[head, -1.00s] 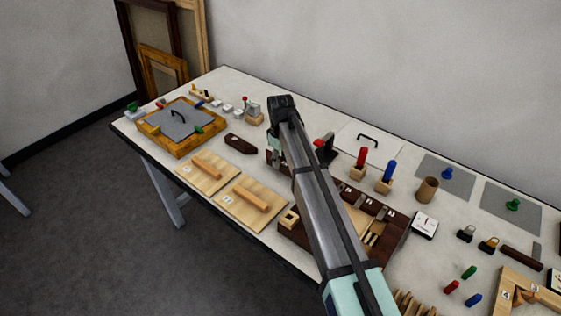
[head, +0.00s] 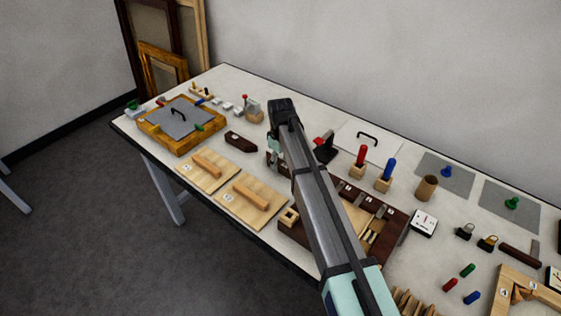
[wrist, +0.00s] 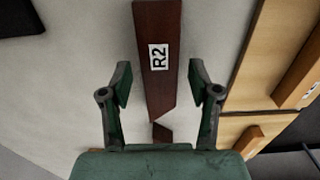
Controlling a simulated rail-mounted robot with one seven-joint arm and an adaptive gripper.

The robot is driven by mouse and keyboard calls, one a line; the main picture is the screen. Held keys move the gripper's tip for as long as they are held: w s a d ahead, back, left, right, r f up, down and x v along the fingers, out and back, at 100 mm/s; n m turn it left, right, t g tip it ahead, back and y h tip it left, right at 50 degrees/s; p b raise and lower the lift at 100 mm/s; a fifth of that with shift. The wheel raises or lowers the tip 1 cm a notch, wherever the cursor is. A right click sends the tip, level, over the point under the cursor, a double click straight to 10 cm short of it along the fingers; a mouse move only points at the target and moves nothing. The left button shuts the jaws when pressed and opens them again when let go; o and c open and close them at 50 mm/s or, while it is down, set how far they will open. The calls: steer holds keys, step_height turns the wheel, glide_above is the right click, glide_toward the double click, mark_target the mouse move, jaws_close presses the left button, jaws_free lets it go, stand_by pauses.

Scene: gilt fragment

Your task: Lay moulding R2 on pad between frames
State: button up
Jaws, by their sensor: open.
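Moulding R2 (wrist: 158,75) is a dark brown strip with a white R2 label in the wrist view. It lies flat on the pale table, and its lower end is cut at an angle. My gripper (wrist: 160,85) is open, with one finger on each side of the strip and a gap on both sides. No contact shows. A second dark piece (wrist: 162,132) sits just below that end. In the head view my gripper (head: 275,155) is largely hidden by my arm. A dark moulding (head: 240,142) lies to its left, its label too small to read. I cannot tell which surface is the pad.
Two pale boards with wooden bars (head: 248,198) lie along the front edge. A gilt frame with a grey panel (head: 180,118) is at far left. A dark tray (head: 395,222) is at right, and a red-topped black tool (head: 325,148) stands close to my arm.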

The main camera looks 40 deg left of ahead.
mark_target(280, 163)
step_height(280, 163, up, 12)
steer(key=b, duration=0.3)
steer(key=shift+r, duration=0.1)
stand_by(0.4)
